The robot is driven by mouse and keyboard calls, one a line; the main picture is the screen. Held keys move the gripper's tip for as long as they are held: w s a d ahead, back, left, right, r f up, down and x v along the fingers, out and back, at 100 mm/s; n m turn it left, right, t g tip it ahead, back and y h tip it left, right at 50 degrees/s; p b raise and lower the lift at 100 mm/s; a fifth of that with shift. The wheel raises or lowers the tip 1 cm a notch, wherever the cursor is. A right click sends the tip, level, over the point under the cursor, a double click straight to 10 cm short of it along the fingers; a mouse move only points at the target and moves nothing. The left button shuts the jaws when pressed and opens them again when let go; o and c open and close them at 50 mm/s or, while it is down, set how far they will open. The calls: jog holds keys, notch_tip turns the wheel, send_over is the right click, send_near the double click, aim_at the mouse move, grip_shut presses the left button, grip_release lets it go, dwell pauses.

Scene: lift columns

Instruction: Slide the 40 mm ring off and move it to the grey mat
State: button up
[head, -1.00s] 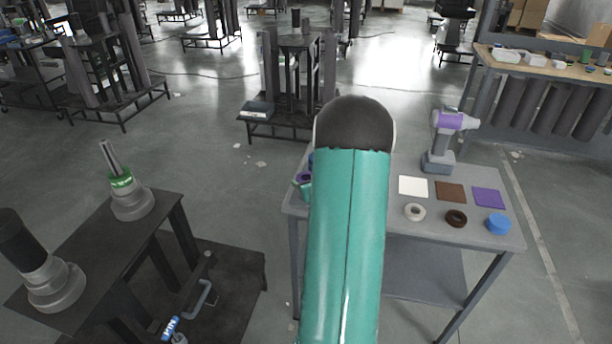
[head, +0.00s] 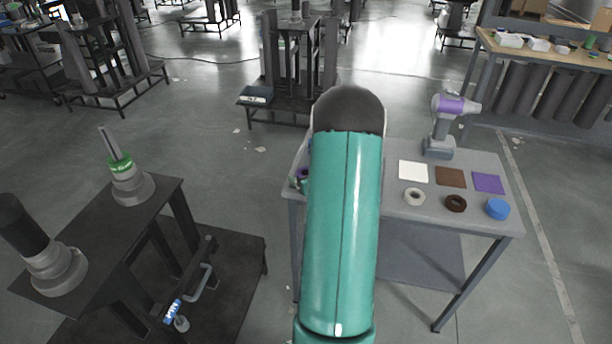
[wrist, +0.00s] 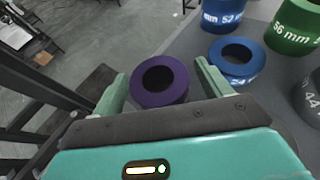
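My gripper (wrist: 160,70) has its two teal fingers apart, on either side of a purple ring (wrist: 172,97). A gap shows between the ring and the right finger; the left finger looks close to it or touching. No size label shows on the purple ring. In the head view my arm hides most of the gripper. I see no label reading 40 mm. White (head: 413,171), brown (head: 450,177) and purple (head: 488,183) mats show; none looks clearly grey.
Blue 52 mm (wrist: 222,18), green 56 mm (wrist: 290,30), blue 24 mm (wrist: 235,66) and dark 44 mm (wrist: 309,95) rings stand right of my gripper.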

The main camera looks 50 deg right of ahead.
jog(key=v, duration=1.3)
jog(key=shift+s+a+r, duration=0.15)
jog(key=shift+s, duration=0.15)
jog(key=w+a+r+n+g+y, duration=0.1)
jog(key=w+a+r+n+y, duration=0.25)
jog(key=a+n, duration=0.4)
jog(key=w+a+r+n+y, duration=0.3)
jog(key=a+r+n+y, duration=0.1)
jog(key=a, duration=0.6)
jog(key=w+a+r+n+g+y, duration=0.1)
jog(key=w+a+r+n+y, duration=0.25)
jog(key=a+n, duration=0.4)
jog(key=s+a+r+n+g+h, duration=0.2)
jog(key=s+a+r+n, duration=0.2)
jog(key=a+n, duration=0.5)
jog(key=s+a+r+n+g+h, duration=0.2)
jog(key=s+a+r+n, duration=0.3)
jog(key=s+a+n, duration=0.3)
jog(key=a+n+h, duration=0.1)
jog(key=n, duration=0.3)
jog(key=shift+s+a+n+g, duration=0.2)
jog(key=shift+a+n+g, duration=0.05)
jog(key=shift+n+g, duration=0.15)
